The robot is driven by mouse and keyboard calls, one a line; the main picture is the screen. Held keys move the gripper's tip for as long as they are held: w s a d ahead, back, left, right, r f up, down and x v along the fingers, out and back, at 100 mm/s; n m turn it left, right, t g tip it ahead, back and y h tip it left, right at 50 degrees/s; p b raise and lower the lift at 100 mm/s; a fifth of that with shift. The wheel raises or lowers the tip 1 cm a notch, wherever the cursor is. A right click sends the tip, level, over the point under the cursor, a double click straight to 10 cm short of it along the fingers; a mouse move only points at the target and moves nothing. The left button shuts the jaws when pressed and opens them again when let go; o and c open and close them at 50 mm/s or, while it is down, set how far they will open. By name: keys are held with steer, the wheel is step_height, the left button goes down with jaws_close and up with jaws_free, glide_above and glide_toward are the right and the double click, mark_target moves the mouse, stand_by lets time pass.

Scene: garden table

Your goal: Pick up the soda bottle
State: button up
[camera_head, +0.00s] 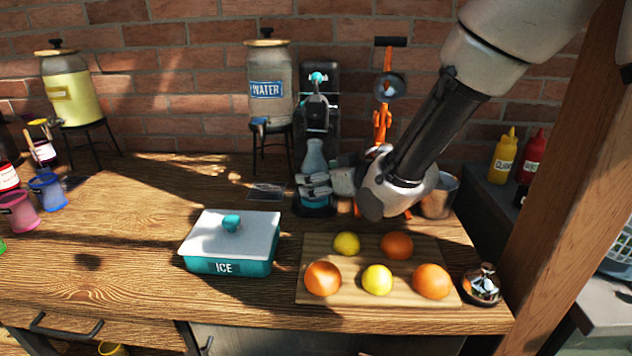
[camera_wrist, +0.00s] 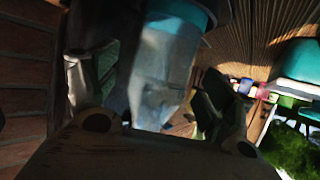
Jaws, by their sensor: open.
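The soda bottle (camera_head: 314,158) is pale, bluish and translucent. It stands upright in a dark soda machine (camera_head: 319,85) with teal parts, at the back of the table. My gripper (camera_head: 316,186) is at the bottle's lower part, coming in from the right. In the wrist view the bottle (camera_wrist: 165,75) lies between the two spread fingers of my gripper (camera_wrist: 155,88). The fingers are open, and I cannot tell whether either one touches the bottle. My gripper hides part of the bottle's lower end in the head view.
A water dispenser (camera_head: 269,85) stands left of the machine. An orange press (camera_head: 383,115) and a metal cup (camera_head: 440,196) are to the right. A teal ice box (camera_head: 231,243) and a fruit board (camera_head: 335,291) are in front. The table's left middle is clear.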

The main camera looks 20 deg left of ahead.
mark_target(322, 163)
steer(key=shift+x, duration=1.25)
steer(key=c, duration=1.6)
steer(key=shift+r, duration=0.15)
steer(key=shift+r, duration=1.6)
steer(key=s+d, duration=0.4)
steer(key=s, duration=1.3)
steer(key=shift+s, duration=0.2)
steer(key=shift+s+d, duration=0.1)
